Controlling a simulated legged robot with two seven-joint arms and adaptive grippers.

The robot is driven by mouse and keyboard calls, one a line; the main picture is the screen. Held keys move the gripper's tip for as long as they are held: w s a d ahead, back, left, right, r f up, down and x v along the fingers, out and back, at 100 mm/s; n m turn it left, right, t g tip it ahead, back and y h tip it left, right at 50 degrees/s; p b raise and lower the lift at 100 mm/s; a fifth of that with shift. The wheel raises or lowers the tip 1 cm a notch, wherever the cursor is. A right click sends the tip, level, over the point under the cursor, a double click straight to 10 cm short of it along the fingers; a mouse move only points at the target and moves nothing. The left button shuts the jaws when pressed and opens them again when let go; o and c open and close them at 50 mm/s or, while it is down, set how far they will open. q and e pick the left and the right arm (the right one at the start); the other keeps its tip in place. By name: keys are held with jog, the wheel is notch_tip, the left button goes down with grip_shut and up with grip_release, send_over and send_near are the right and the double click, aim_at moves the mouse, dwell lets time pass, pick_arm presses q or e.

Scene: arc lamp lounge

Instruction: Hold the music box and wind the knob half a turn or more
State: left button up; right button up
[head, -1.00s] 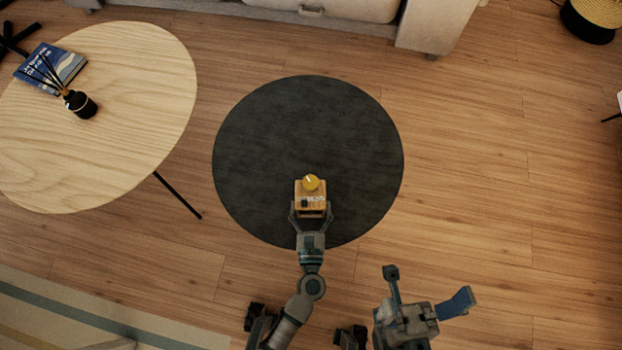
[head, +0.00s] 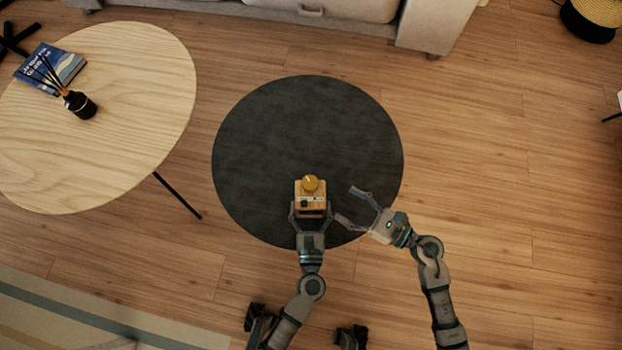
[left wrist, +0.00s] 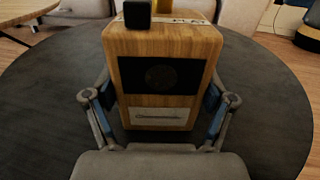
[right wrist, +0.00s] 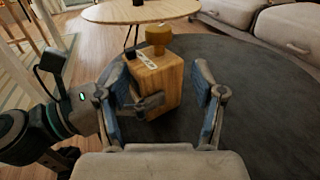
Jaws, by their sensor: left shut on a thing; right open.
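The music box (head: 311,203) is a small wooden box standing upright on the round black table (head: 300,130), near its front edge. A yellow knob (head: 311,184) sits on its top; it also shows in the right wrist view (right wrist: 158,36). My left gripper (head: 310,212) is shut on the music box, with a finger on each side; the left wrist view shows the box's front (left wrist: 160,78) between them. My right gripper (head: 352,208) is open and empty, to the right of the box and apart from the knob. In the right wrist view the box lies beyond its fingers.
A light wooden oval table (head: 110,130) stands at the left with a blue book (head: 50,68) and a dark reed diffuser (head: 80,104). A sofa (head: 340,10) is at the back. The black table is otherwise bare.

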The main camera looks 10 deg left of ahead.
aim_at(318, 188)
jog(key=x, duration=1.1)
jog(key=shift+a, duration=0.15)
jog(key=c, duration=1.2)
